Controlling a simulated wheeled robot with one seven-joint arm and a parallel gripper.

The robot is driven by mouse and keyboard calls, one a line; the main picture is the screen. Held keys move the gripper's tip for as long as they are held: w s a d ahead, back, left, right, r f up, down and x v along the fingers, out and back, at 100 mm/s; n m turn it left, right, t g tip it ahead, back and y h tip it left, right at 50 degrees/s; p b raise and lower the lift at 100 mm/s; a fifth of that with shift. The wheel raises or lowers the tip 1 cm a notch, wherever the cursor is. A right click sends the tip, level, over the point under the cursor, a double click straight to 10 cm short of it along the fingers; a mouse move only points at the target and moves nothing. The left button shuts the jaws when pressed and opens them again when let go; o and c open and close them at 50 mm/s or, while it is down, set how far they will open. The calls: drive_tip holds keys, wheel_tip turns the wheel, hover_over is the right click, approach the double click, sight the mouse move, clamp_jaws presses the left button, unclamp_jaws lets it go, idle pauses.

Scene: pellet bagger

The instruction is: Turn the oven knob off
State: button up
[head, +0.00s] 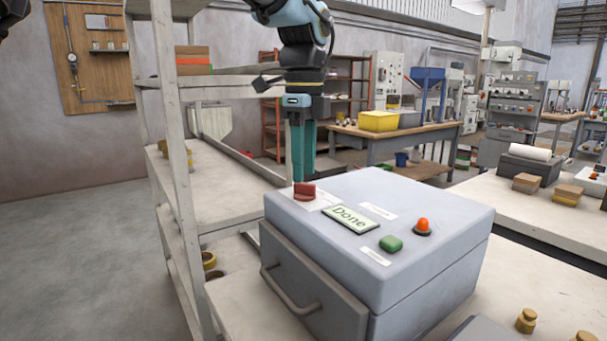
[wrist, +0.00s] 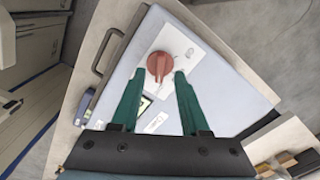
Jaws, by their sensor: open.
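The oven is a grey box (head: 345,232) with a handled front door (head: 300,290), which is shut. Its red knob (head: 304,191) sits on a white plate at the top's far left corner. The knob also shows in the wrist view (wrist: 159,66), with its grip bar running roughly up and down the picture. A "Done" sign (head: 350,218), a green button (head: 390,243) and a lit orange-red lamp (head: 423,225) are also on top. My gripper (head: 303,180) points down near the knob. In the wrist view its green fingers (wrist: 157,75) are apart, one each side of the knob, with nothing held.
A pale shelf rack (head: 180,150) stands close on the left of the oven. The bench (head: 550,285) holds brass weights (head: 526,320) at the front right. A table with a yellow bin (head: 378,121) stands behind. The floor at left is clear.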

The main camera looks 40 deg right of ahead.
sight(305, 190)
drive_tip(key=shift+f, duration=1.2)
clamp_jaws()
